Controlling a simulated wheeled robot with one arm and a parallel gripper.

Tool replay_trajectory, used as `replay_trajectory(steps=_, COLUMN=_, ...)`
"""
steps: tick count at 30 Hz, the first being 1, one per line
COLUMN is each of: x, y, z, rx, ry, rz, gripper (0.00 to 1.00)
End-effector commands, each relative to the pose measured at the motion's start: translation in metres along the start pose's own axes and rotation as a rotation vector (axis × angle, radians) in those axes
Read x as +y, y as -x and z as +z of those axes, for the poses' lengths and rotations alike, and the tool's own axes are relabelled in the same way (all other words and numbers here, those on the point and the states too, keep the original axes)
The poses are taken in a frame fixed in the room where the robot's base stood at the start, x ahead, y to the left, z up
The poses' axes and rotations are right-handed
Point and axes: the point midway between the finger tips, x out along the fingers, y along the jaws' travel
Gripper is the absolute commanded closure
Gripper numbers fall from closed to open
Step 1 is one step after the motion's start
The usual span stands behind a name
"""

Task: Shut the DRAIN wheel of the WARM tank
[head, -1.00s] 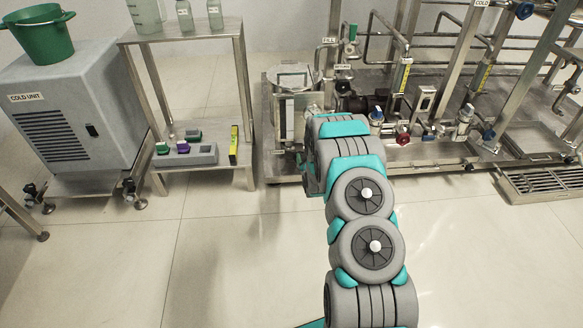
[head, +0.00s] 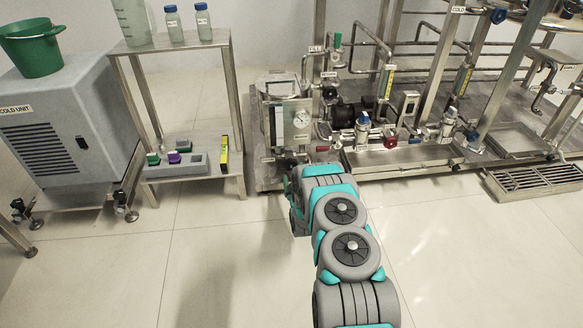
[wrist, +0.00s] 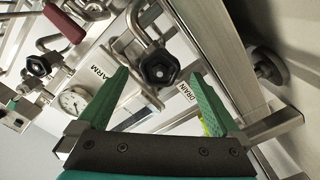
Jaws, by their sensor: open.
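The WARM tank (head: 284,124) is a steel vessel with a round gauge at the left end of the skid in the head view. In the wrist view its WARM label (wrist: 104,74) and gauge (wrist: 73,101) show at the left. The DRAIN wheel (wrist: 158,68) is a black lobed handwheel beside the DRAIN label (wrist: 188,93). My gripper (wrist: 159,78) is open, its green fingers on either side of the wheel in the picture. I cannot tell how deep the wheel lies between them. In the head view my arm hides the wheel and most of the gripper.
Another black handwheel (wrist: 38,66) and a red handle (wrist: 64,22) are left in the wrist view. A steel frame post (wrist: 222,60) runs close on the right. In the head view, a steel cart (head: 190,178) stands left of the skid. The floor in front is clear.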

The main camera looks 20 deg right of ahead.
Motion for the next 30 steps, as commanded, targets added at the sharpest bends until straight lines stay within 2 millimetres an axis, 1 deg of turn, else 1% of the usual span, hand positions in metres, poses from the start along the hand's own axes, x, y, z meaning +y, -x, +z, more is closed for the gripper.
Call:
replay_trajectory(steps=6, x=0.0, y=-0.029, z=0.0, rx=0.002, ry=0.0, rz=0.003, gripper=0.0)
replay_trajectory(steps=10, x=0.001, y=-0.043, z=0.0, rx=0.003, ry=0.0, rz=0.004, gripper=0.0)
replay_trajectory(steps=15, x=0.0, y=-0.05, z=0.0, rx=0.0, ry=0.0, rz=0.0, gripper=0.0)
replay_trajectory(steps=22, x=0.0, y=-0.051, z=0.0, rx=-0.001, ry=-0.001, rz=-0.001, gripper=0.0)
replay_trajectory(steps=30, x=0.0, y=-0.051, z=0.0, rx=0.0, ry=-0.001, rz=-0.001, gripper=0.3)
